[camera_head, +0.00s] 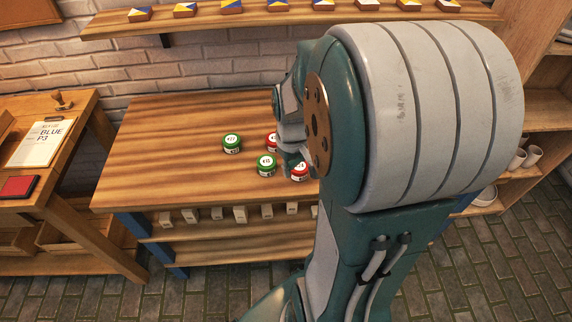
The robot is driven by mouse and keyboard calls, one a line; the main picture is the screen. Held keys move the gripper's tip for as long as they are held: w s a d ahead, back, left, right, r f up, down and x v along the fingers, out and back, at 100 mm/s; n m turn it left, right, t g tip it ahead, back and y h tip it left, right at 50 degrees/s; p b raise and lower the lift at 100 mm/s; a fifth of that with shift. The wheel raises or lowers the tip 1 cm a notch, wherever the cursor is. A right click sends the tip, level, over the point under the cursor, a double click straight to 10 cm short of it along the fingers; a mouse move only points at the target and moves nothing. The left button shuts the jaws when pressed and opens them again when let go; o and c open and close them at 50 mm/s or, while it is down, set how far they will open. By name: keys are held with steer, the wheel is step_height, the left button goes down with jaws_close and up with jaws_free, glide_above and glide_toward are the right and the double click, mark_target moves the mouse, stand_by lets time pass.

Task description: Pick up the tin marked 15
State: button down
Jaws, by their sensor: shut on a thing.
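Several small round tins with white-labelled lids stand on the wooden table. A green tin (232,144) is at the left, and another green tin (266,168) is nearer the front. A red tin (271,142) stands behind, partly covered by my arm. Another red tin (299,174) is at the right, at my gripper. The lid numbers are too small to read surely, so I cannot tell which tin is marked 15. My gripper (291,163) is low over the table, largely hidden by my arm, and appears shut on the right red tin.
The wooden table (165,150) is clear at its left. A shelf below its top holds several pale blocks (240,214). A side table (60,195) at the left bears a clipboard (40,141) and a stamp (62,101). A wall shelf (190,24) with painted tiles runs above.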

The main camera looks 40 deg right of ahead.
steer(key=shift+c, duration=1.4)
jaws_free()
